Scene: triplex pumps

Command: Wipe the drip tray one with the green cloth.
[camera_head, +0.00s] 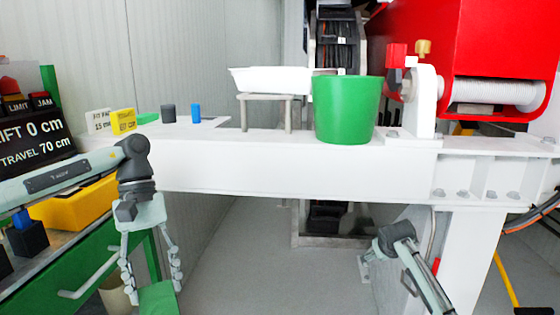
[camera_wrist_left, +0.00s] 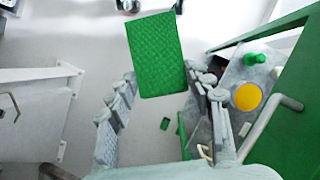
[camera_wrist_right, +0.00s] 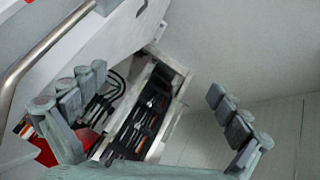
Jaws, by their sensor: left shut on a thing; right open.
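The green cloth (camera_head: 158,298) hangs at the fingertips of my left gripper (camera_head: 151,281), low at the left of the head view. In the left wrist view the cloth (camera_wrist_left: 156,50) is a flat, quilted green rectangle at the fingertips, and the gripper is shut on it. A white shallow tray (camera_head: 270,80), which looks like the drip tray, sits on a small grey stand on the white beam, above and to the right of my left gripper. No label on it is readable. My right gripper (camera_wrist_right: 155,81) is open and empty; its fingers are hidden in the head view.
A green bucket (camera_head: 347,110) stands on the white beam (camera_head: 300,170) just right of the tray. Small blocks, including a blue one (camera_head: 196,113), stand left of it. A green bench with a control panel (camera_head: 35,130) is at the left. Grey floor (camera_head: 240,260) lies open below the beam.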

